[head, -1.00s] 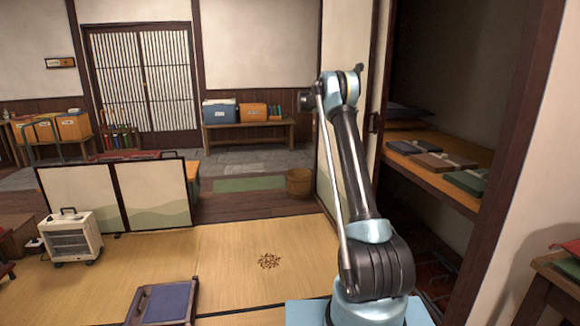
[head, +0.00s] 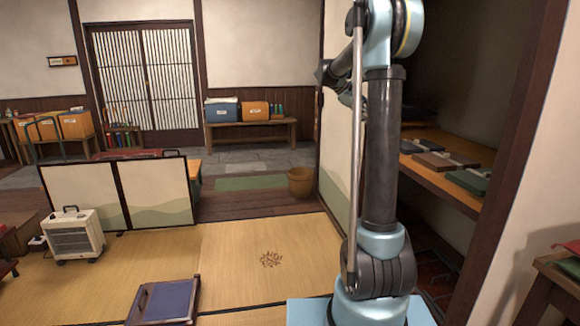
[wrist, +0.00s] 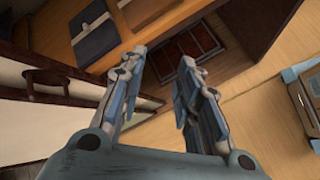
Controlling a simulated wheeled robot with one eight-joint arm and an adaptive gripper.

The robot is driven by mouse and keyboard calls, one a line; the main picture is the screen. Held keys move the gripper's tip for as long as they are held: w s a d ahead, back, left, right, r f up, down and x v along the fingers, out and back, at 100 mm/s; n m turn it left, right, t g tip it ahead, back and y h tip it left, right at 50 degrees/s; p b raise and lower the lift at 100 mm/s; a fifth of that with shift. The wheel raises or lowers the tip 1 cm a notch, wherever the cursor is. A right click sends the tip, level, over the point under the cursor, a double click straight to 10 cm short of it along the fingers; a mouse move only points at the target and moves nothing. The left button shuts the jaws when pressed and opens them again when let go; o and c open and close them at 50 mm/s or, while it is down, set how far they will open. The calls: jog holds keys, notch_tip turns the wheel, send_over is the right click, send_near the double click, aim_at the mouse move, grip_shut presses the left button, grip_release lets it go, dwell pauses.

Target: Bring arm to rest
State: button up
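My arm (head: 381,160) stands nearly upright at the right of the head view, in front of the closet opening. Its upper end runs out of the top of the picture. In the wrist view my gripper (wrist: 163,60) has its two fingers apart with a clear gap between them. Nothing is held between them. In the head view I cannot make out the fingers.
A wooden shelf (head: 432,184) with flat dark bundles (head: 432,161) is close behind my arm. A sliding panel (head: 335,165) and a wooden bucket (head: 300,182) stand left of it.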

jog(key=s+a+f+m+y, duration=0.2)
jog(key=s+f+m+y, duration=0.15)
jog(key=s, duration=1.25)
jog(key=s+a+f+m+y, duration=0.3)
jog(key=s+a+f, duration=0.2)
jog(key=s+f, duration=0.7)
jog(key=s+a+f+m+t+y, duration=0.1)
jog(key=s+a+f+m+y, duration=0.2)
jog(key=s+f, duration=0.9)
jog(key=s+a+m, duration=0.1)
jog(key=s+a, duration=0.2)
jog(key=s, duration=0.3)
jog(key=shift+a+f, duration=0.15)
jog(key=shift+w+f, duration=0.2)
jog(key=shift+w, duration=0.2)
